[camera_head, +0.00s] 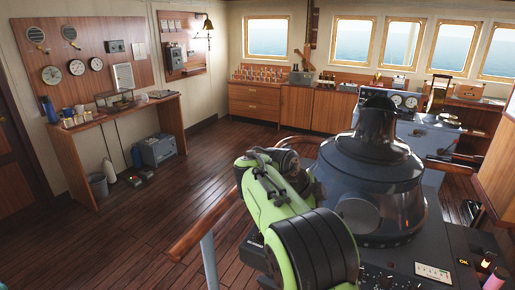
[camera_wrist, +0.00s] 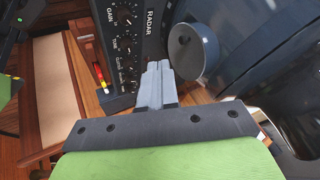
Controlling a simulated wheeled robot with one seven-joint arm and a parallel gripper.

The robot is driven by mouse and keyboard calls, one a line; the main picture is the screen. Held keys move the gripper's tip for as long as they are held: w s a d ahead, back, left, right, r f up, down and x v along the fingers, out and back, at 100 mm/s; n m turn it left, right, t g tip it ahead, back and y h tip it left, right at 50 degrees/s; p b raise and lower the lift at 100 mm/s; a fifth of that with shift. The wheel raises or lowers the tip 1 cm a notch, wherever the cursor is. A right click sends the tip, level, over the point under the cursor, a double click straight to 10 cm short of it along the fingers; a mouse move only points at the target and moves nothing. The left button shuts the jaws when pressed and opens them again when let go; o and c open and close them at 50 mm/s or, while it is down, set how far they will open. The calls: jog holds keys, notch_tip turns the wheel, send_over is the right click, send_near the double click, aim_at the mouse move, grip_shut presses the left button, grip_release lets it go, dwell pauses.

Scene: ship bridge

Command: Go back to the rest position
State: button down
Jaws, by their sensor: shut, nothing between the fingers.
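My gripper (camera_wrist: 158,72) shows in the wrist view with its grey fingers together and nothing between them. It points at the radar console, near the dark panel (camera_wrist: 122,38) with a row of knobs and the word RADAR. A round blue-grey knob-like part (camera_wrist: 193,50) is just right of the fingertips; I cannot tell whether they touch it. In the head view my green and black arm reaches out beside the large dark radar housing (camera_head: 378,185), and my fingers are hidden there.
A wooden handrail (camera_head: 203,225) runs left of my arm. A side table (camera_head: 112,110) with mugs stands against the left wall, with a grey box (camera_head: 158,150) under it. Wooden cabinets (camera_head: 255,103) line the back. The plank floor (camera_head: 140,225) at left is clear.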

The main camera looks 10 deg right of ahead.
jog(key=s+r+n+t+y, duration=0.2)
jog(key=s+r+n+y, duration=0.25)
jog(key=s+n, duration=0.85)
jog(key=s+a+f+n+y, duration=0.1)
jog(key=s+a+f+n, duration=0.1)
jog(key=s, duration=0.7)
jog(key=s+a+f+n+t+y, duration=0.1)
jog(key=s+a+f+n, duration=0.2)
jog(key=s+a+n, duration=0.2)
jog(key=s+n, duration=0.2)
jog(key=s, duration=0.1)
jog(key=shift+s+a, duration=0.2)
jog(key=shift+s, duration=0.15)
jog(key=shift+f+y, duration=0.1)
jog(key=shift+y, duration=0.15)
